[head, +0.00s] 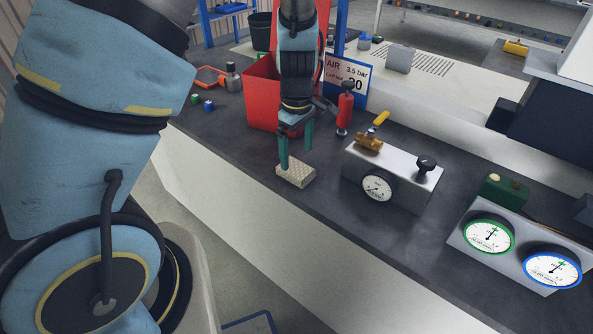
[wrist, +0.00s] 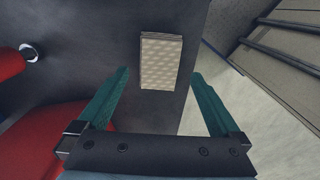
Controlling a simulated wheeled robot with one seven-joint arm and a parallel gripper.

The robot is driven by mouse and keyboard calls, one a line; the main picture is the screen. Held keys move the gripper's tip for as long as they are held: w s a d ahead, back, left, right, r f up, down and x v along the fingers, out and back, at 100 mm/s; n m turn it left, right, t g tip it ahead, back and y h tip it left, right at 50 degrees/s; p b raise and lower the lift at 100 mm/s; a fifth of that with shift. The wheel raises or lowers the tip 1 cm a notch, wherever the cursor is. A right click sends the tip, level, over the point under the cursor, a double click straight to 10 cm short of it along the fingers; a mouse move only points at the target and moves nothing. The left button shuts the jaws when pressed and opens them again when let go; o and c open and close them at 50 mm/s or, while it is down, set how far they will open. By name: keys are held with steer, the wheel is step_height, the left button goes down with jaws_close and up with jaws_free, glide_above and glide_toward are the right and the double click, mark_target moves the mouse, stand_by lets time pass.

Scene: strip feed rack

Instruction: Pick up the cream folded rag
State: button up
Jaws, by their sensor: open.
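The cream folded rag (head: 297,174) lies flat on the dark bench top close to its front edge. It is a small rectangular pad with a dotted texture. In the wrist view the rag (wrist: 161,62) shows whole, a little beyond the fingertips and between their lines. My gripper (head: 297,150) is open, its two teal fingers pointing down over the rag's far left side. In the wrist view my gripper (wrist: 160,75) has its fingers spread wider than the rag, with nothing between them. I cannot tell how high the fingertips are above the bench.
A red bin (head: 262,95) stands behind my gripper. A red cylinder (head: 345,110) stands right of it, before a blue-framed sign (head: 347,80). A grey gauge block (head: 400,173) with a yellow-handled valve (head: 372,136) sits right of the rag. The bench's front edge drops to floor.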

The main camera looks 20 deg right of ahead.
mark_target(296, 168)
steer(key=shift+w+f+p, duration=0.15)
steer(key=shift+f+p, duration=0.6)
steer(key=shift+f, duration=1.95)
steer(key=c, duration=1.2)
steer(key=shift+c, duration=0.2)
step_height(296, 168, up, 10)
steer(key=b, duration=0.1)
